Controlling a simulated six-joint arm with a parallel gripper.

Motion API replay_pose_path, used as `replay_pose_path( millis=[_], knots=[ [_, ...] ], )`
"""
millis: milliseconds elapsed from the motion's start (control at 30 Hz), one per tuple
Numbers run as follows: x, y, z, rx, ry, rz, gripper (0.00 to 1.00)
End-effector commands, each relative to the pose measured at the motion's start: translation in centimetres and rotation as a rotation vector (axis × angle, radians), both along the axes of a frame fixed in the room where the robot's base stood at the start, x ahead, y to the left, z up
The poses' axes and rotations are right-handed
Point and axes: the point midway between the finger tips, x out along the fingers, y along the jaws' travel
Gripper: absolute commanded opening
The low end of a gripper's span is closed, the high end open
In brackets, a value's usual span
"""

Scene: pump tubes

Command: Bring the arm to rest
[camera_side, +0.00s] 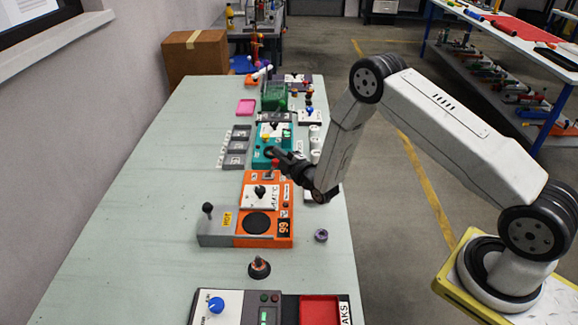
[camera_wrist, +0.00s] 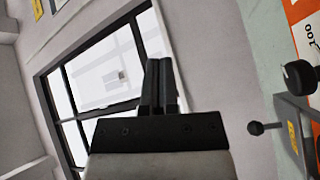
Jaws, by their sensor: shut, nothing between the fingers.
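My gripper (camera_side: 274,153) is black and shut, with nothing between its fingers. In the side view it is held above the table beside the teal device and points to the left. In the wrist view its closed fingers (camera_wrist: 160,84) stand upright in the middle, with the window and wall behind them. My white arm reaches in from the right, bent at a raised elbow. The gripper appears clear of the devices, though its exact height is hard to tell.
The pale green table (camera_side: 150,215) carries an orange and grey device (camera_side: 283,190), a teal device (camera_side: 286,134), a grey device with a blue knob (camera_side: 215,304), a dark cone (camera_side: 259,268) and a purple ring (camera_side: 321,235). The table's left side is mostly free. A cardboard box (camera_side: 194,55) stands behind.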

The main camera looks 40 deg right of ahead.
Motion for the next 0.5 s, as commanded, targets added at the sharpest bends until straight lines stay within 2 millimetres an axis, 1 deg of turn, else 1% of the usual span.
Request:
replay_pose_path(
  millis=[33,133,267,367,500],
  knots=[
    [0.1,0.1,0.8,0.035,0.036,0.004,0.00],
    [0.1,0.4,1.7,0.114,0.124,0.007,0.00],
    [-0.5,0.7,2.8,0.222,0.243,-0.001,0.00],
    [-1.4,1.1,3.6,0.303,0.333,-0.015,0.00],
    [-3.1,1.5,4.6,0.416,0.459,-0.047,0.00]
  ],
)
